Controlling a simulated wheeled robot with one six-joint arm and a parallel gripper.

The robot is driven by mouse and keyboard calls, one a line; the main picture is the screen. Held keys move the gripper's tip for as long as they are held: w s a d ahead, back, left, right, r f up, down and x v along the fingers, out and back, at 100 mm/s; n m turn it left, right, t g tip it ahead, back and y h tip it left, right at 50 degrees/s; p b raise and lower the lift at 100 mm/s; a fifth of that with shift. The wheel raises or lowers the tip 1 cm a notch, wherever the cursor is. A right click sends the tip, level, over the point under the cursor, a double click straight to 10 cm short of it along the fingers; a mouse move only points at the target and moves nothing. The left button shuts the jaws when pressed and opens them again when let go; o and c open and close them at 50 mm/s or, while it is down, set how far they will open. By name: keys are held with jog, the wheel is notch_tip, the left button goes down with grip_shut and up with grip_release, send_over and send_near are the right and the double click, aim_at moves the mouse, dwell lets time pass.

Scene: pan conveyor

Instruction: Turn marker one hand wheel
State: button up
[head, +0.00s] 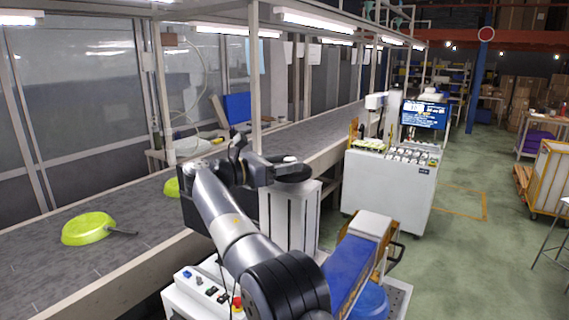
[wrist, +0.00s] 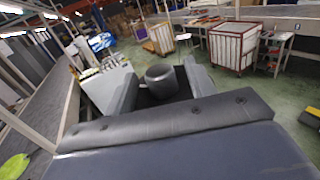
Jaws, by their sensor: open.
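A black round disc (head: 293,173), which looks like the hand wheel, sits above a pale cabinet (head: 290,218) in the middle of the head view. My gripper (head: 280,168) is at the disc's left edge, partly hidden by its own wrist. In the wrist view, my two dark fingers (wrist: 162,88) stand apart, with a dark round knob-like thing (wrist: 160,78) between them. I cannot tell whether the fingers touch it. No marker number is readable.
The conveyor (head: 150,215) runs along the left, with a green pan (head: 88,228) and part of another (head: 171,187). A white machine (head: 390,190) with a screen (head: 424,114) stands beyond the cabinet. A blue-topped unit (head: 350,265) is at front right.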

jog(key=v, duration=1.1)
jog(key=shift+w+d, duration=0.1)
jog(key=x, duration=1)
jog(key=shift+w+d, duration=0.2)
jog(key=shift+d, duration=0.15)
jog(key=shift+a, duration=0.1)
